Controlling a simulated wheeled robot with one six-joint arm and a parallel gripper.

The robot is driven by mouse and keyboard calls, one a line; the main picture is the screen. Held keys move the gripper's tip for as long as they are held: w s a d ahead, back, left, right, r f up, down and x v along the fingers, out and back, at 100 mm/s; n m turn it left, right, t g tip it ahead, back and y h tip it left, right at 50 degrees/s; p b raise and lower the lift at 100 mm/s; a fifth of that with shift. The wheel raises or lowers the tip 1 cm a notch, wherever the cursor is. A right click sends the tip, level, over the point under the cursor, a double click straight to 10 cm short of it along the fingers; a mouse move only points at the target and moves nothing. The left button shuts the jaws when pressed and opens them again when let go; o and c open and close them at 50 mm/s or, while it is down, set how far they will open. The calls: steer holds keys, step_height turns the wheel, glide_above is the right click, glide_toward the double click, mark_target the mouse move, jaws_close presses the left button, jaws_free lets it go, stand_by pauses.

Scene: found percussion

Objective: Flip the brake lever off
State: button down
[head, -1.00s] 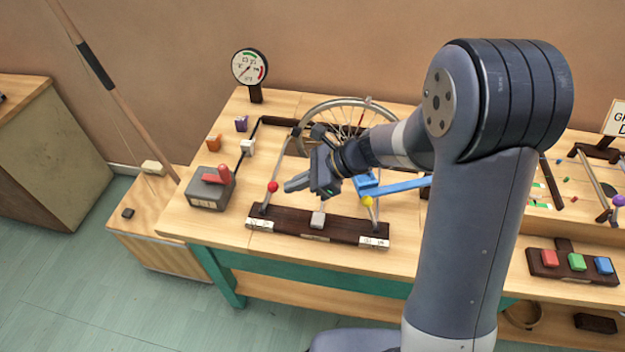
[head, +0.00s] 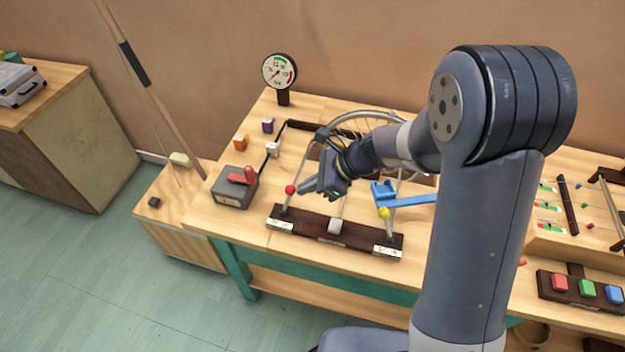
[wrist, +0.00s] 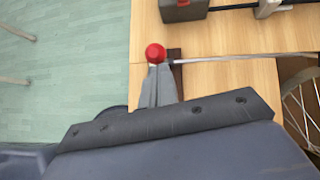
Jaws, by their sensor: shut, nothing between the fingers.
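A lever with a red knob (head: 291,189) stands at the left end of a dark wooden base (head: 306,229) in front of a spoked wheel. The red knob also shows in the wrist view (wrist: 155,53). A lever with a yellow knob (head: 384,213) stands at the right end, and a white knob (head: 335,226) is in the middle. Plates on the base are too small to read, so I cannot tell which lever is the brake. My gripper (head: 303,190) is shut and empty, its fingertips right beside the red knob; I cannot tell whether they touch.
A grey box with a red handle (head: 234,193) sits left of the base. A dial gauge (head: 279,72) stands behind. A blue bar (head: 412,200) lies to the right. Red, green and blue buttons (head: 587,288) are at the far right. A wooden pole (head: 140,75) leans at left.

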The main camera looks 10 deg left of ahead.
steer(key=shift+a+r+h+p, duration=0.6)
steer(key=shift+a+r+p, duration=0.15)
steer(key=shift+p, duration=0.3)
steer(key=shift+a+p, duration=0.35)
steer(key=shift+w+a+p, duration=0.15)
steer(key=shift+a+p, duration=0.15)
steer(key=shift+a, duration=1.15)
steer(key=shift+w+a+p, duration=0.15)
steer(key=shift+a+p, duration=0.1)
steer(key=shift+a, duration=1.2)
steer(key=shift+r, duration=0.1)
steer(key=a+r+v, duration=0.2)
steer(key=v, duration=1)
steer(key=shift+w+r+p, duration=0.2)
steer(key=shift+w+p, duration=0.15)
steer(key=shift+p, duration=0.1)
